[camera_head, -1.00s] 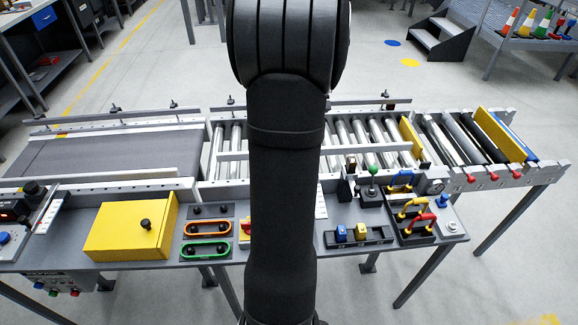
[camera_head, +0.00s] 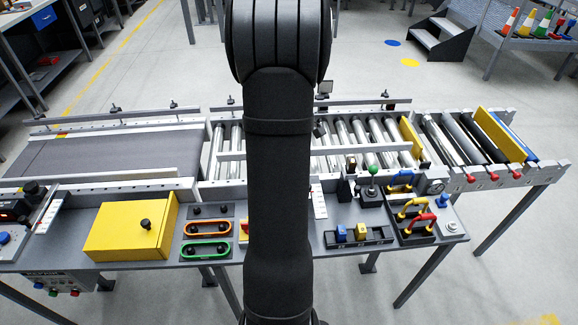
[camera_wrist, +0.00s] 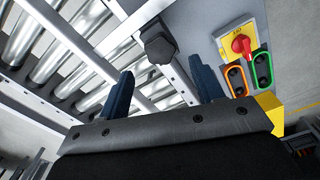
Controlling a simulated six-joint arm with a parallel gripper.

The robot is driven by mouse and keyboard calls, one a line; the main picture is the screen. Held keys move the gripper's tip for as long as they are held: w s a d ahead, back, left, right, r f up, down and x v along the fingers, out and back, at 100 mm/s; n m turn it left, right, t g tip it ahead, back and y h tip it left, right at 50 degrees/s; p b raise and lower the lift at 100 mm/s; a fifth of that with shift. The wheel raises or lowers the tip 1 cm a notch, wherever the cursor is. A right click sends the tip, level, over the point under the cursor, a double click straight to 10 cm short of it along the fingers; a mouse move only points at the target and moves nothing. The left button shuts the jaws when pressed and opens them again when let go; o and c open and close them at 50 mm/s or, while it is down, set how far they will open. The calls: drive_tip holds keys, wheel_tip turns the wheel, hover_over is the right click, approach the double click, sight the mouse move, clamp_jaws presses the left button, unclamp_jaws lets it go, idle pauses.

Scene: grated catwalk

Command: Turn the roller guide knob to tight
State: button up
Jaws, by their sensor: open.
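A dark, faceted knob (camera_wrist: 157,45), which looks like the roller guide knob, sits at the edge of the roller bed in the wrist view. No tight or loose marking is readable on it. My gripper (camera_wrist: 163,84) is open and empty, with its two dark blue fingers apart. In the picture the knob appears beyond the fingertips and between them, with no visible contact. In the head view my arm hides this knob and most of my gripper.
The roller bed (camera_wrist: 38,45) fills the left of the wrist view. A red rotary switch (camera_wrist: 241,45) on a yellow plate and green- and orange-framed button pairs lie right of the fingers. A yellow box (camera_head: 132,230) and several handles (camera_head: 412,208) stand along the bench.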

drive_tip(key=shift+f, duration=2.75)
drive_tip(key=c, duration=1)
